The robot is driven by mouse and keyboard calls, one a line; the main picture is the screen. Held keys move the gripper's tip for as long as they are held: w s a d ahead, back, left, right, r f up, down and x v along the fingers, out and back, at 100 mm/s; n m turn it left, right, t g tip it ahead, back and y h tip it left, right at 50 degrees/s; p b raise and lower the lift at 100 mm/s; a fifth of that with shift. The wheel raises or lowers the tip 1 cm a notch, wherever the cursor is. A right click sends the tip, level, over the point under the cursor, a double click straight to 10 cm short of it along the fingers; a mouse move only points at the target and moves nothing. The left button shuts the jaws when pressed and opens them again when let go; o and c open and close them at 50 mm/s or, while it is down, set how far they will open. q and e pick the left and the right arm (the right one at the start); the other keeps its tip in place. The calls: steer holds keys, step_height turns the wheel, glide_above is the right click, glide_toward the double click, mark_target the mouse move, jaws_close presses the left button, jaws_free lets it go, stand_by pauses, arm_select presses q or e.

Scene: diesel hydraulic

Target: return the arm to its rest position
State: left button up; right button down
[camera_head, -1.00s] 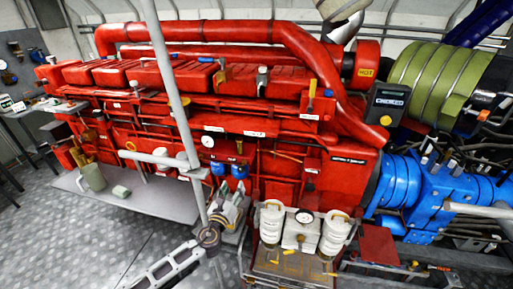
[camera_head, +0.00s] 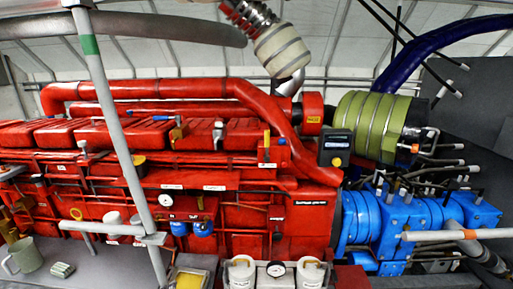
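Neither of my grippers shows in the head view, and no part of my arms can be made out. The view holds a large red diesel engine (camera_head: 235,145) with a blue hydraulic unit (camera_head: 385,225) at its right end. With the arms out of frame, I cannot tell their pose or whether the grippers hold anything.
A grey upright pole (camera_head: 115,140) with a green band stands in front of the engine at left. A mug (camera_head: 24,257) and a small block (camera_head: 62,270) are at lower left. Two white canisters (camera_head: 240,272) (camera_head: 310,273) flank a gauge (camera_head: 276,268).

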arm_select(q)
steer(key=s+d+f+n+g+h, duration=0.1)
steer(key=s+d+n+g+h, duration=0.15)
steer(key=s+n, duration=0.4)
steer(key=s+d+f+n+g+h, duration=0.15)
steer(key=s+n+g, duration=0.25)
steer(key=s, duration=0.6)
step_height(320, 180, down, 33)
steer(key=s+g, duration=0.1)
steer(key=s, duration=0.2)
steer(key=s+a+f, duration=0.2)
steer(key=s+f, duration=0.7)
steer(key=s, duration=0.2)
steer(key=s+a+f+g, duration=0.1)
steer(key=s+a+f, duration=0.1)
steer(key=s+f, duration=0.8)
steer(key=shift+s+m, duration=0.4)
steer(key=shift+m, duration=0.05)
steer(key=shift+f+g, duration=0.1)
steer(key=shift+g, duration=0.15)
